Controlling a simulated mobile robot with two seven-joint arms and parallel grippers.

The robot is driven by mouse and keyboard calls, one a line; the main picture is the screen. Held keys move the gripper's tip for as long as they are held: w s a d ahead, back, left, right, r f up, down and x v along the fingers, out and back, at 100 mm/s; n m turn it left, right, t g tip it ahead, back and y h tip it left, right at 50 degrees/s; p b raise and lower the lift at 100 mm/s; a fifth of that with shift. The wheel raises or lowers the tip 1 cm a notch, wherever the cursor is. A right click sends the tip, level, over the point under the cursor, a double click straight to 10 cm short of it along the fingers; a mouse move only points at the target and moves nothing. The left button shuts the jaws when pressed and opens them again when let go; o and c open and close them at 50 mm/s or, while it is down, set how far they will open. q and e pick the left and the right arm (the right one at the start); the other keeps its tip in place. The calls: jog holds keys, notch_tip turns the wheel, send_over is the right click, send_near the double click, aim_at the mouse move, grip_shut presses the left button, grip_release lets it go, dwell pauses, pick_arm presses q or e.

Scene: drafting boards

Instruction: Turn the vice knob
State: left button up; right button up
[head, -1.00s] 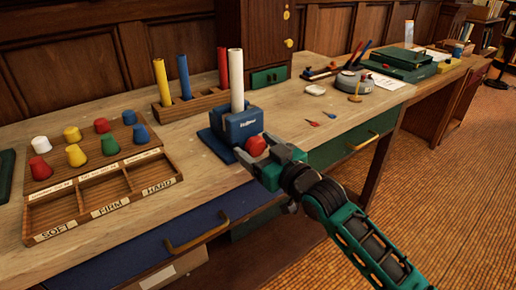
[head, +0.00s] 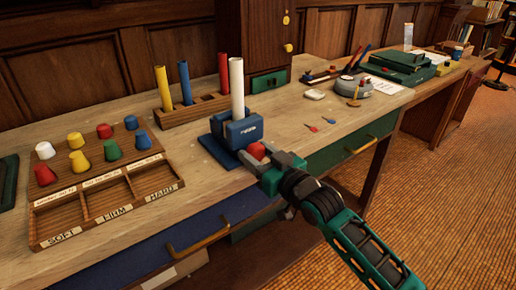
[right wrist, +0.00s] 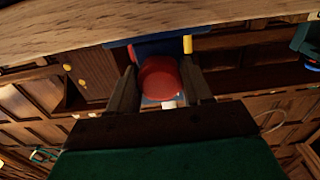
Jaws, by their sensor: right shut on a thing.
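The blue vice (head: 238,132) stands on its blue base near the front edge of the bench. A white tube (head: 236,88) stands upright in it. The red vice knob (head: 256,151) is on the vice's front side. My right gripper (head: 262,158) is at the knob and shut on it, partly covering it in the head view. In the right wrist view the round knob (right wrist: 159,78) sits between the two fingers (right wrist: 160,88). My left gripper is not in view.
A wooden tray (head: 105,190) with coloured pegs and compartments marked SOFT, FIRM and HARD lies at the left. A wooden rack (head: 195,110) with coloured tubes stands behind the vice. Drawer handles (head: 200,240) stick out below the bench edge. Bench right of the vice is partly clear.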

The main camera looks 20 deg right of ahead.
jog(key=shift+f+m, duration=0.25)
jog(key=shift+m, duration=0.05)
jog(key=o, duration=1)
jog(key=shift+r, duration=0.1)
jog(key=shift+o, duration=0.2)
jog(key=p+v, duration=0.1)
jog(key=v, duration=1.2)
jog(key=shift+r, duration=0.1)
